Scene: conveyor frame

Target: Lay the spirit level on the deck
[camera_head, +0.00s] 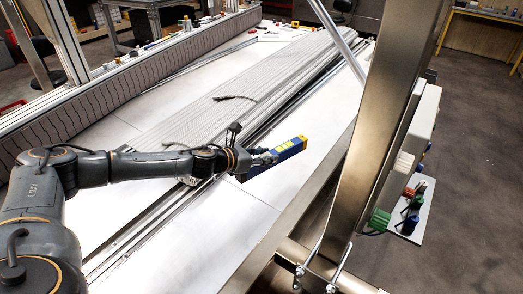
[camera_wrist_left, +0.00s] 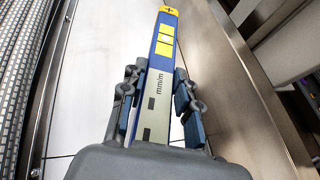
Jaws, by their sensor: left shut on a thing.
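The spirit level is a blue bar with yellow windows (camera_head: 286,150); it also shows in the left wrist view (camera_wrist_left: 161,75), pointing away from the wrist. My left gripper (camera_head: 262,159) is shut on its near end, with one finger on each side in the left wrist view (camera_wrist_left: 158,108). The deck is the pale metal surface (camera_head: 225,215) under my left arm, and its bare part also shows in the left wrist view (camera_wrist_left: 104,65). The level is over the deck near its right edge; I cannot tell whether it touches. My right gripper is not in view.
A long grey ribbed belt (camera_head: 215,110) and metal rails run along the deck's middle. A thick steel post (camera_head: 375,125) stands right of the deck, with coloured connectors (camera_head: 409,200) beside it. Small items lie at the deck's far end. Bare deck lies right of the rails.

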